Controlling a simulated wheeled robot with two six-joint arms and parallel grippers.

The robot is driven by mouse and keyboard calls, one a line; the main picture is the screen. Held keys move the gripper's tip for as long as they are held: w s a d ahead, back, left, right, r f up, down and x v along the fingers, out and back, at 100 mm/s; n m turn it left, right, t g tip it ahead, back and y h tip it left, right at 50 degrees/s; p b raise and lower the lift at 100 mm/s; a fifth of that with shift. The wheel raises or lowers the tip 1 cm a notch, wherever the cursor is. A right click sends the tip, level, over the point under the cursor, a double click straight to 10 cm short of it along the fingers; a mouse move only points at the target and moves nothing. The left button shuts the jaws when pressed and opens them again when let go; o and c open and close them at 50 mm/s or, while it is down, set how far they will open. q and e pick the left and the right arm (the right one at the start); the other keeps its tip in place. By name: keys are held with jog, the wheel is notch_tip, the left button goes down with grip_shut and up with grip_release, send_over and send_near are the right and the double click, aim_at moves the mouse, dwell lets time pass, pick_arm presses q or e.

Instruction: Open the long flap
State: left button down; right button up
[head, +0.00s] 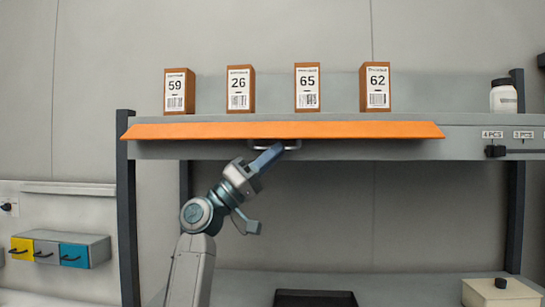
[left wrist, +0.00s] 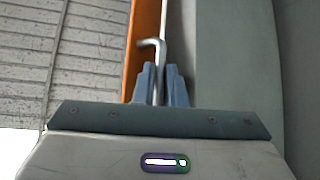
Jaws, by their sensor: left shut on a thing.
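The long orange flap (head: 350,130) runs along the front of the upper shelf and is tilted outward from it. A pale metal handle (head: 292,146) sits under the middle of the flap. My left gripper (head: 276,150) reaches up from below and is shut on the handle. In the left wrist view the fingers (left wrist: 158,88) close around the bent handle bar (left wrist: 156,46), with the orange flap (left wrist: 143,40) beside it. My right gripper is in neither view.
Several numbered boxes, such as box 59 (head: 179,92) and box 62 (head: 376,87), stand on the shelf above the flap. A white jar (head: 503,97) stands at the right. A black tray (head: 315,298) and a cream box (head: 500,293) are below. The space under the shelf is mostly clear.

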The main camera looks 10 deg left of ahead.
pick_arm(q)
jog(key=n+t+y, duration=0.1)
jog(key=s+n+t+y+p, duration=0.1)
jog(key=n, duration=0.1)
jog(key=r+n+t+y+p, duration=0.1)
jog(key=n, duration=0.1)
jog(key=shift+s+r, duration=0.1)
jog(key=shift+s, duration=0.3)
jog(key=c, duration=1.8)
grip_release()
jog(key=shift+o, duration=0.2)
jog(key=b+v, duration=0.4)
jog(key=v, duration=0.7)
jog(key=shift+b, duration=0.4)
